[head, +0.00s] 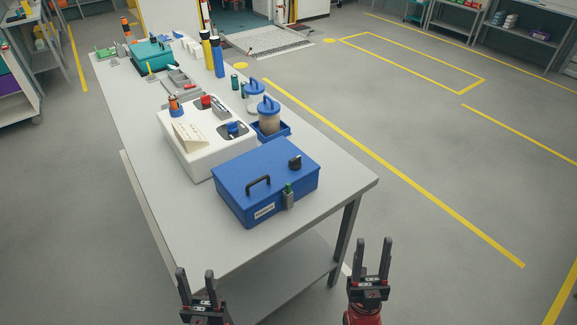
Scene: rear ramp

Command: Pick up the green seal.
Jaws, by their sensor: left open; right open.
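A small green piece (288,187), which may be the green seal, shows at the top of the grey latch (289,200) on the front of the blue box (238,192). It is too small to tell its shape. The box stands shut near the front end of the long grey table (335,205), with a dark handle and a black knob on its lid. My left gripper (196,271) is open and empty, in front of the table at the bottom of the view. My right gripper (374,241) is open and empty, right of the table's front corner. Both are apart from the box.
A white case (196,151) stands behind the blue box. Farther back are yellow (206,50) and blue bottles and a teal box (152,55). The floor right of the table is clear.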

